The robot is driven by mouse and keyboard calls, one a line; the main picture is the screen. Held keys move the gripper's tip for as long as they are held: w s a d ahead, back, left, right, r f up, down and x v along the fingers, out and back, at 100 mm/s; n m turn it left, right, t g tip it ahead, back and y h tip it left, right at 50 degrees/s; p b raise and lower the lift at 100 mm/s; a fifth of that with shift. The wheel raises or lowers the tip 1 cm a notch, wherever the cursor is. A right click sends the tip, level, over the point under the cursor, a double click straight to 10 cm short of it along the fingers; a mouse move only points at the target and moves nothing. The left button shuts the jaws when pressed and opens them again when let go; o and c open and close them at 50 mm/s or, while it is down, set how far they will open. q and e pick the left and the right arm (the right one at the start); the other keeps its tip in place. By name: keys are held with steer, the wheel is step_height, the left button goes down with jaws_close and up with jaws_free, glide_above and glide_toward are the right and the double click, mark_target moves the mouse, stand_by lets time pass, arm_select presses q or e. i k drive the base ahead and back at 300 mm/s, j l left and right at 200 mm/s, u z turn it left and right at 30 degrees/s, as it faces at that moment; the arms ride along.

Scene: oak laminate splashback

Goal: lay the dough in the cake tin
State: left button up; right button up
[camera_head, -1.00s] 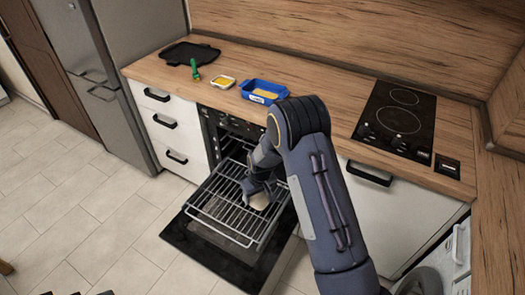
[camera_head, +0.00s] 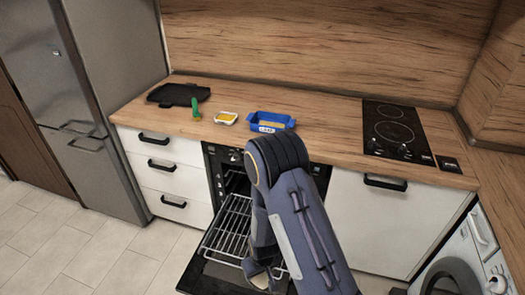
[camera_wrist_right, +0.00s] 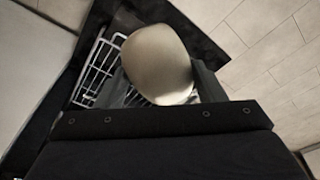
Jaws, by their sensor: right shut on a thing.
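The dough, a pale smooth rounded lump (camera_wrist_right: 158,62), is in my right gripper in the right wrist view. My right gripper (camera_head: 259,275) is shut on it, over the wire rack of the open oven in the head view. The dough is small and partly hidden by the gripper there. A blue rectangular tin-like container (camera_head: 288,123) with a white label and pale yellow contents stands on the counter. I cannot tell for sure whether it is the cake tin. My left gripper is not in view.
The oven door is down, with the wire rack (camera_head: 232,228) pulled out over it. A small yellow-filled dish (camera_head: 226,118), a green-handled tool (camera_head: 196,107) and a black tray (camera_head: 178,94) lie left on the counter. A black hob (camera_head: 394,131) is at right. Counter between is clear.

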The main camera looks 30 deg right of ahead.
mark_target(271, 123)
steer(key=i+j+z, duration=0.55)
steer(key=j, duration=0.3)
steer(key=i+j+z, duration=0.15)
steer(key=i+j, duration=0.15)
steer(key=i+j+z, duration=0.2)
steer(key=j, duration=0.15)
steer(key=i+j+z, duration=0.15)
steer(key=j, duration=0.2)
steer(key=j+z, duration=0.2)
steer(key=j, duration=0.2)
